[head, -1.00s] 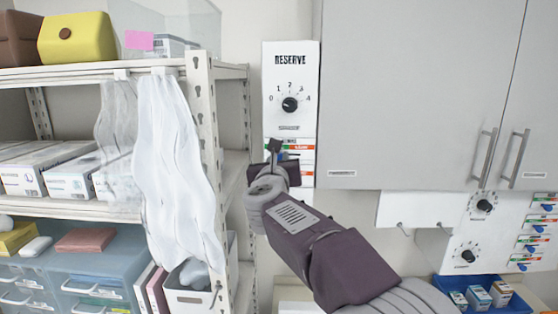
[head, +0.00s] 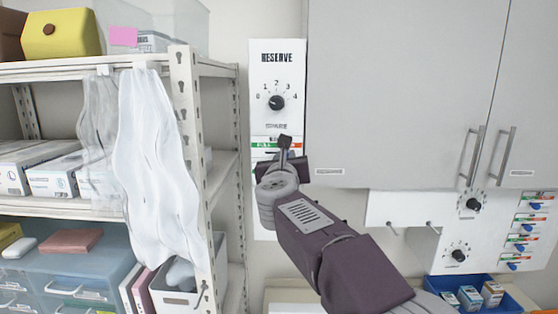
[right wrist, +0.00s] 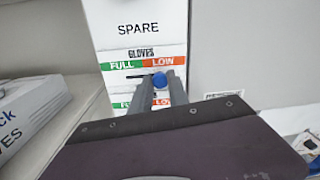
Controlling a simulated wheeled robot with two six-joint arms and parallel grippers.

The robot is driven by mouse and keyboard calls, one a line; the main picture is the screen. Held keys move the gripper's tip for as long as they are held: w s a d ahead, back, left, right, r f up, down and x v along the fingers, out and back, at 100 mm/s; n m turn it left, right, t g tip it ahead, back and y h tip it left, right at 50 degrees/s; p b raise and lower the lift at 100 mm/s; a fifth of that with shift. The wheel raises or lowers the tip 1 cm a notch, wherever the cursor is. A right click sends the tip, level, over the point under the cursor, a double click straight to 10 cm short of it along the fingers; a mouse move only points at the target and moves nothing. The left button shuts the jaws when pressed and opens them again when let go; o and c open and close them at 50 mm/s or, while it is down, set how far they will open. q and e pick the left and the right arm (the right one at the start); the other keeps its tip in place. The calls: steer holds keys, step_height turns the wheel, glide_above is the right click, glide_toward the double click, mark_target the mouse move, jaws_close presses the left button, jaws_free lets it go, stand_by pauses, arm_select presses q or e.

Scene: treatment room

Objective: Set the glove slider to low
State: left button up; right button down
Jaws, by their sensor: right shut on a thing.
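The glove slider is on the white panel, under a GLOVES label (right wrist: 143,53) with green FULL at the left and orange-red LOW at the right. In the right wrist view its blue knob (right wrist: 159,80) sits below the left part of LOW, with the dark slot (right wrist: 136,76) showing to its left. My right gripper (right wrist: 160,86) has a finger on either side of the knob and is shut on it. In the head view my right gripper (head: 285,150) covers the knob and most of the slider. My left gripper is not in view.
A RESERVE dial (head: 277,102) is on the panel above the slider. A second green and red label (right wrist: 125,102) lies just below, partly hidden. A grey cabinet (head: 400,90) stands close at the right, and a white shelf post (head: 190,140) at the left.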

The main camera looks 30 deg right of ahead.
steer(key=c, duration=1.5)
jaws_free()
steer(key=shift+a, duration=0.1)
steer(key=shift+o, duration=1.1)
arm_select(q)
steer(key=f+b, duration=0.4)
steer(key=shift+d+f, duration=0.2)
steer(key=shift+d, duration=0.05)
arm_select(e)
steer(key=v, duration=0.8)
steer(key=shift+s, duration=0.45)
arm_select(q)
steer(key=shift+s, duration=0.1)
arm_select(e)
steer(key=shift+s, duration=0.15)
